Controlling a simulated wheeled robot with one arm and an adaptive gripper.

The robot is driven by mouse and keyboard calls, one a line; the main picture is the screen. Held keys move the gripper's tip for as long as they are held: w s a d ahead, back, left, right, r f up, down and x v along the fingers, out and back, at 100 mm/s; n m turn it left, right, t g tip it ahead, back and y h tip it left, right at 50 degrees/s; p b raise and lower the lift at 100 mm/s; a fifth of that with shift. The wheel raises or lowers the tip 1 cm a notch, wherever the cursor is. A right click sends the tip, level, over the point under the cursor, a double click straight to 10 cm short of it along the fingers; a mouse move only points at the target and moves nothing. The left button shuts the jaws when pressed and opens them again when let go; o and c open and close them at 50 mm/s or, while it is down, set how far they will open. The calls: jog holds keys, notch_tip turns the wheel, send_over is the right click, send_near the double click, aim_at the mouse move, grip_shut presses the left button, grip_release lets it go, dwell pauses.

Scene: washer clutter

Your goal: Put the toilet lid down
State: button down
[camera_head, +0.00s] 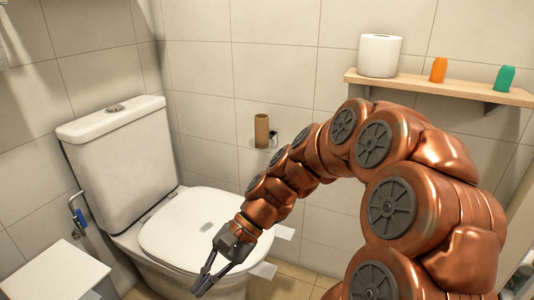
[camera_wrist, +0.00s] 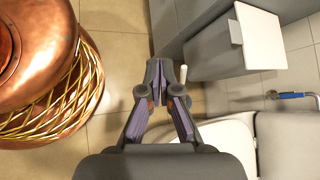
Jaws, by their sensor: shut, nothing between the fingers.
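The toilet lid (camera_head: 188,228) is white and lies flat over the toilet bowl in the head view, in front of the upright cistern (camera_head: 122,160). My gripper (camera_head: 203,285) is over the near right part of the toilet, pointing down and left. It covers part of the lid's near right edge. I cannot tell whether it touches the lid. In the wrist view my gripper (camera_wrist: 164,88) is shut and empty, with white toilet surface (camera_wrist: 230,138) at the lower right. The seat under the lid is hidden.
A white-topped box (camera_head: 55,275) stands left of the toilet. A blue-handled valve (camera_head: 78,215) is on the wall. A cardboard tube (camera_head: 262,131) is on the back wall. A wooden shelf (camera_head: 440,88) holds a paper roll (camera_head: 379,56), an orange bottle (camera_head: 438,70) and a green one (camera_head: 505,78).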

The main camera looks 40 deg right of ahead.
jog(key=w+d+r+m+t+y, duration=0.35)
jog(key=w+d+m+t, duration=0.5)
jog(key=w+d, duration=0.4)
jog(key=s+d+r+m+t+h, duration=0.15)
jog(key=d+m+t, duration=0.3)
jog(key=d, duration=0.75)
jog(key=d+m+t+h, duration=0.2)
jog(key=d+m+t, duration=0.3)
jog(key=d, duration=0.6)
jog(key=w+a+r+b, duration=0.2)
jog(key=w, duration=0.3)
jog(key=w+a+r+m+b, duration=0.1)
jog(key=w+a+r+b, duration=0.1)
jog(key=w, duration=0.4)
jog(key=shift+a+b, duration=0.75)
jog(key=shift+a, duration=0.1)
jog(key=shift+f, duration=0.1)
